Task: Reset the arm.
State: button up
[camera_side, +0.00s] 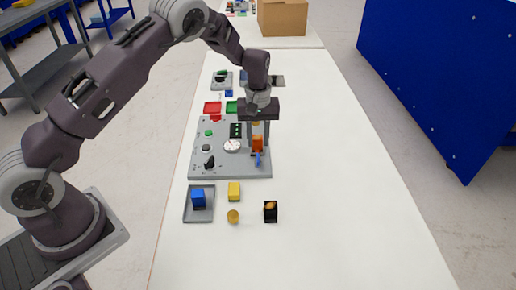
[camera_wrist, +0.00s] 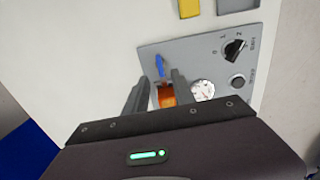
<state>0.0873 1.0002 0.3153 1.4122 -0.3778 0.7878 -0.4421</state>
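My gripper (camera_side: 259,148) points down over the right part of the grey panel (camera_side: 220,165). Firm contact cannot be made out. The block's lower part is partly hidden by the fingers.
The panel carries a blue lever (camera_side: 257,160), a white dial gauge (camera_side: 232,146) and a black knob (camera_side: 209,163). In front are a tray (camera_side: 206,214) with a blue block (camera_side: 198,198), a yellow block (camera_side: 234,191) and a black box (camera_side: 270,212). The table's right side is clear.

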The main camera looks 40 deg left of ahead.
jog(key=shift+r, duration=0.3)
jog(key=shift+r, duration=0.1)
jog(key=s+d+r+m+t, duration=0.1)
jog(key=s+r, duration=0.4)
jog(key=r, duration=0.3)
jog(key=s+d+r+m+t+h, duration=0.1)
jog(key=s+r+m, duration=0.1)
jog(key=s+r, duration=0.45)
jog(key=s+d+r+m+t, duration=0.1)
jog(key=s+d+r, duration=0.15)
jog(key=r, duration=0.75)
jog(key=s+m+t, duration=0.1)
jog(key=s+m, duration=0.1)
jog(key=s, duration=0.8)
jog(key=s+r+m+t+y, duration=0.1)
jog(key=s+m, duration=0.2)
jog(key=s, duration=0.8)
jog(key=shift+r+t, duration=0.3)
